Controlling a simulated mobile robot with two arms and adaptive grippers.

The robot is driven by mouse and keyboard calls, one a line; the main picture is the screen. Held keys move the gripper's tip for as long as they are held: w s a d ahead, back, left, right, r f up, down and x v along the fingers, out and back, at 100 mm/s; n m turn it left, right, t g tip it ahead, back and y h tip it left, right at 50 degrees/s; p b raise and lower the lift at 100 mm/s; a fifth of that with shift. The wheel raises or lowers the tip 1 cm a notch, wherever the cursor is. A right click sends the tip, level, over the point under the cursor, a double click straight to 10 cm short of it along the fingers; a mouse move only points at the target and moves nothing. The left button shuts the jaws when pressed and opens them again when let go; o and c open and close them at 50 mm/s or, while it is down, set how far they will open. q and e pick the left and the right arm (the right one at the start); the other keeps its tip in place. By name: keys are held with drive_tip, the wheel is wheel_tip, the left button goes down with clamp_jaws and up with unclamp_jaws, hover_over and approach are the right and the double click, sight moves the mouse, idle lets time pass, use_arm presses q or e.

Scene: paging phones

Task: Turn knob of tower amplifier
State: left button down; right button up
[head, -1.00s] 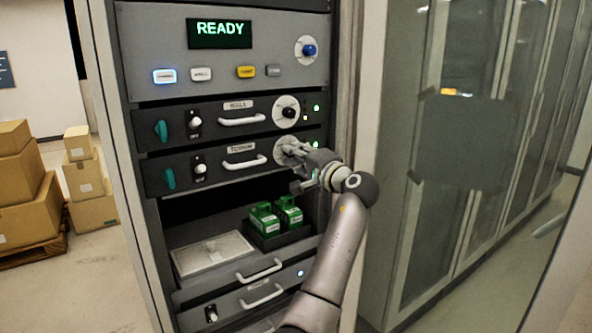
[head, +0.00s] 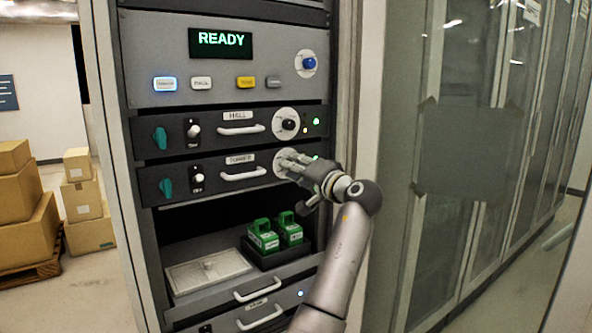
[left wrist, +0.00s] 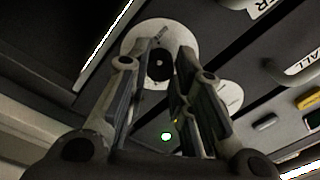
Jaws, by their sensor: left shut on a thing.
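The tower amplifier (head: 219,180) is the lower of two dark rack units in the head view, with a white handle, a teal part at its left and a pale dial at its right. My left gripper (head: 285,160) is at that dial and covers most of it. In the left wrist view, the dark round knob (left wrist: 160,67) with a small white dot sits on its white dial (left wrist: 133,40). The fingers of my left gripper (left wrist: 163,50) stand on both sides of the knob, shut on it. My right gripper is not in view.
The hall amplifier (head: 219,134) with its own black knob is just above. Higher is a grey panel with a READY screen (head: 220,43), buttons and a blue knob. Below, an open bay holds green blocks (head: 263,236). A glass cabinet (head: 460,160) stands right.

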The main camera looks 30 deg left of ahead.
use_arm(q)
drive_tip(key=c, duration=1.2)
unclamp_jaws()
drive_tip(key=shift+c, duration=0.2)
drive_tip(key=v, duration=1.2)
drive_tip(key=shift+f, duration=0.1)
